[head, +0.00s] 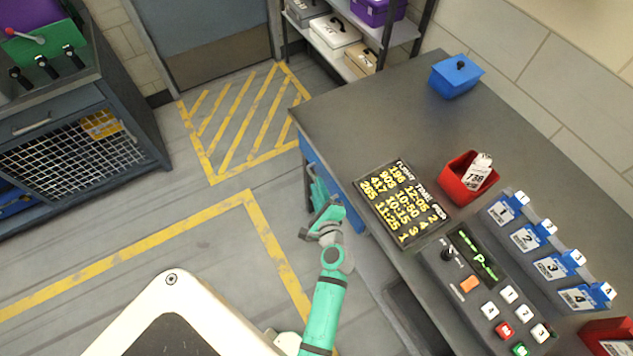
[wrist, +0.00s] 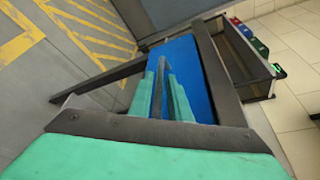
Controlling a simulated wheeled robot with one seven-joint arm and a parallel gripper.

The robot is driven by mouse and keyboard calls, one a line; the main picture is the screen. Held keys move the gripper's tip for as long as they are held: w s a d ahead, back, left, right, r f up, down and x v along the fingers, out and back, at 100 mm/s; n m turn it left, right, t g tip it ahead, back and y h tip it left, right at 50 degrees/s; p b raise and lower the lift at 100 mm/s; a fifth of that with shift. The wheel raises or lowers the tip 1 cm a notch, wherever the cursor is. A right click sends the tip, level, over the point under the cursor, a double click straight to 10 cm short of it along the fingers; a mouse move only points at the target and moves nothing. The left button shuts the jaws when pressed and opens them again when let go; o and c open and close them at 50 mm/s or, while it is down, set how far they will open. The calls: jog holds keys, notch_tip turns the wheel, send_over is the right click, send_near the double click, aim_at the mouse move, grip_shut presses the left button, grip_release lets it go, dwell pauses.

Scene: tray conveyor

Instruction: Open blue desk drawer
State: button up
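The blue desk drawer (head: 315,160) is under the left edge of the grey desk top. Its front looks about flush with the desk edge. In the wrist view the blue drawer front (wrist: 204,88) lies just beyond my fingertips. My gripper (head: 321,192), with teal fingers, is at the drawer front, below the desk top. In the wrist view my gripper (wrist: 163,92) has its fingers close together on both sides of a thin grey bar, which looks like the drawer handle (wrist: 161,72). The fingers hide most of this bar.
The grey desk (head: 365,110) carries a flight board (head: 402,203), a red bin (head: 462,182), a blue box (head: 456,76) and a button panel (head: 485,290). A dark desk leg (wrist: 100,82) shows in the wrist view. Floor left of the desk is clear; a cabinet (head: 75,140) stands far left.

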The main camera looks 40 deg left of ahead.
jog(key=shift+x, duration=1.4)
grip_shut()
jog(key=shift+s+d, duration=0.1)
jog(key=shift+d, duration=0.05)
